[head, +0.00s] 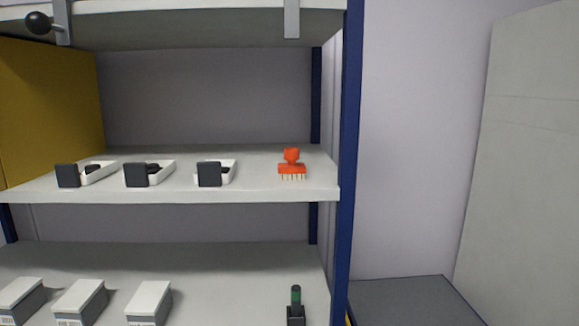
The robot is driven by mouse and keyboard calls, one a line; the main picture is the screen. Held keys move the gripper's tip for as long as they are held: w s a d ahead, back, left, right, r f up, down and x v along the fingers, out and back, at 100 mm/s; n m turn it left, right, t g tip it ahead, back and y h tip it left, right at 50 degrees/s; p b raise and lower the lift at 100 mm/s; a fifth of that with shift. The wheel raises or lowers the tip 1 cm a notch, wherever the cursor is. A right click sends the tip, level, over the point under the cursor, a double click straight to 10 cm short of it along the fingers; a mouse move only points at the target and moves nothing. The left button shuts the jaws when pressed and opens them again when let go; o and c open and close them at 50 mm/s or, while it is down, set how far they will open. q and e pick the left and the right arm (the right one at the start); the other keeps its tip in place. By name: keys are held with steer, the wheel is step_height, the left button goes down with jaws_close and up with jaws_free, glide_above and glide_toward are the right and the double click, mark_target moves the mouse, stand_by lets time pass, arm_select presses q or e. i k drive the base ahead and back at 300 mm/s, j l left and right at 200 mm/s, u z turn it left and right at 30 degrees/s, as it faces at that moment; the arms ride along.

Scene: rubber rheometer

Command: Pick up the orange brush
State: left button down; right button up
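The orange brush (291,165) stands on the middle shelf (200,193), near its right end and close to the front edge. Its orange handle points up and its pale bristles point down onto the shelf. Nothing covers it. Neither of my grippers shows in the head view.
Several white trays (223,166) with dark front plates and black pieces stand left of the brush. A blue post (347,150) rises right of it. Grey-white boxes (150,301) and a black-green item (296,305) are on the lower shelf. An upper shelf (190,25) hangs above.

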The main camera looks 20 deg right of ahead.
mark_target(291, 169)
steer(key=z, duration=1.35)
steer(key=i+l, duration=0.1)
steer(key=l, duration=0.3)
steer(key=i+l, duration=0.15)
steer(key=l, duration=0.25)
steer(key=l+u, duration=0.3)
steer(key=u, duration=0.15)
steer(key=l+u, duration=0.3)
steer(key=u, duration=0.15)
steer(key=l+u, duration=0.3)
steer(key=u, duration=0.2)
